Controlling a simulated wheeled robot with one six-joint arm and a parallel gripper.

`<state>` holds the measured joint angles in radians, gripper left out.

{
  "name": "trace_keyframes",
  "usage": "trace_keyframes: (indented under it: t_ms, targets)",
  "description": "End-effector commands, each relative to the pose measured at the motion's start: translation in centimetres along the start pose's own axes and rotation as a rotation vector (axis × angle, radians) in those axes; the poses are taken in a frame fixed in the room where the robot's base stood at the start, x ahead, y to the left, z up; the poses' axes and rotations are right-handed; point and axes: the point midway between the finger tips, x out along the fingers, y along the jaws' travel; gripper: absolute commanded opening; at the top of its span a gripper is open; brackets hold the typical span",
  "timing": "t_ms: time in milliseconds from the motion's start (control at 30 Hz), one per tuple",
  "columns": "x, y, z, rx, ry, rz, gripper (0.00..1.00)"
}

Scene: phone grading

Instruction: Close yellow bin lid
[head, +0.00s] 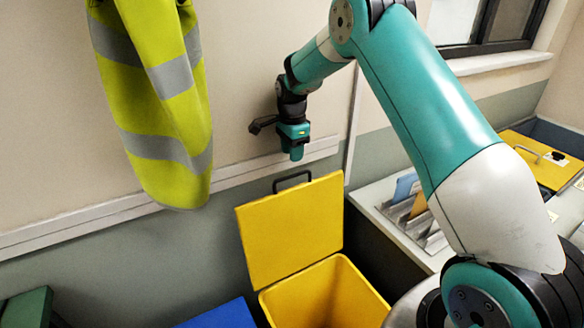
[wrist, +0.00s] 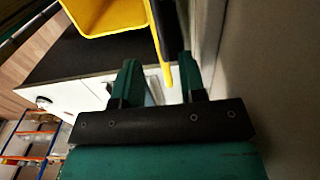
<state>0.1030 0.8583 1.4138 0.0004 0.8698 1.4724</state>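The yellow bin (head: 325,292) stands low in front of the wall, with its inside showing. Its yellow lid (head: 292,230) is open, tilted up toward the wall, with a dark handle (head: 292,181) at its upper edge. My gripper (head: 296,156) is a little above the handle and appears apart from it. In the wrist view, my gripper (wrist: 158,76) has its two green fingers spread, with nothing held. The lid (wrist: 166,72) shows there nearly edge-on beyond the fingers, and the yellow bin (wrist: 108,15) is at the top.
A hi-vis vest (head: 165,110) hangs on the wall at left. A blue lid (head: 222,316) and a green box (head: 28,308) are low at left. A counter with a folder rack (head: 428,236) and a yellow panel with a handle (head: 540,160) are at right.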

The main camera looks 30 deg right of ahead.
Motion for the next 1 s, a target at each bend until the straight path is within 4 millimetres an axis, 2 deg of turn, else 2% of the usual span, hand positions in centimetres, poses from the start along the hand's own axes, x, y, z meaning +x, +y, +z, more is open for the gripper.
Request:
trace_keyframes:
  t_ms: [100, 333, 500, 767, 933, 1000]
  targets:
    - [2.5, 0.1, 0.0, -0.001, -0.001, 0.005, 0.38]
    - [6.0, 0.1, 0.0, -0.001, -0.001, 0.003, 0.38]
    - [7.1, 0.0, 0.0, -0.001, 0.000, 0.000, 0.38]
    - [7.2, 0.0, 0.0, -0.001, 0.000, -0.001, 0.38]
    - [7.2, 0.0, 0.0, -0.001, 0.000, -0.001, 0.01]
    - [7.2, 0.0, 0.0, -0.001, 0.000, 0.000, 0.00]
